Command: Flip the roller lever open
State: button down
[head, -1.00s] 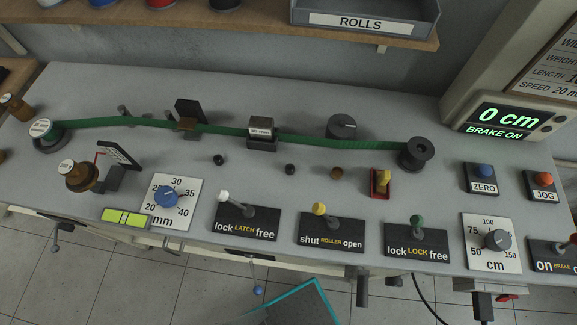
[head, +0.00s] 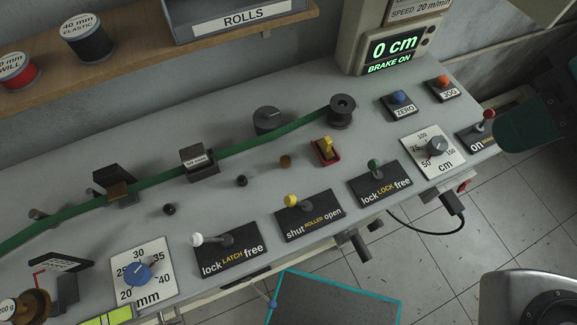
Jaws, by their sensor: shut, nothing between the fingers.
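The roller lever (head: 292,201) has a yellow knob and stands on a black plate (head: 311,222) marked "shut ROLLER open". Its knob leans left, to the "shut" side. The white-knobbed latch lever (head: 198,240) to its left leans to "lock". The green-knobbed lock lever (head: 375,164) to its right stands near the middle of its plate's back edge, and I cannot tell its side. I see no gripper fingers in the head view. A dark shape at the right edge may be part of my arm, but I cannot tell. Nothing touches the roller lever.
A green strip (head: 238,149) runs across the bench to a dark spool (head: 341,108). The mm dial (head: 137,274), cm dial (head: 438,147) and red-knobbed brake lever (head: 488,116) line the front. A teal-edged panel (head: 335,300) lies below the bench.

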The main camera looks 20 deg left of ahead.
aim_at(290, 200)
jog(key=i, duration=0.15)
jog(key=u, duration=0.25)
jog(key=k, duration=1.25)
jog(key=u, duration=1.1)
jog(key=i, duration=0.5)
jog(key=z, duration=0.05)
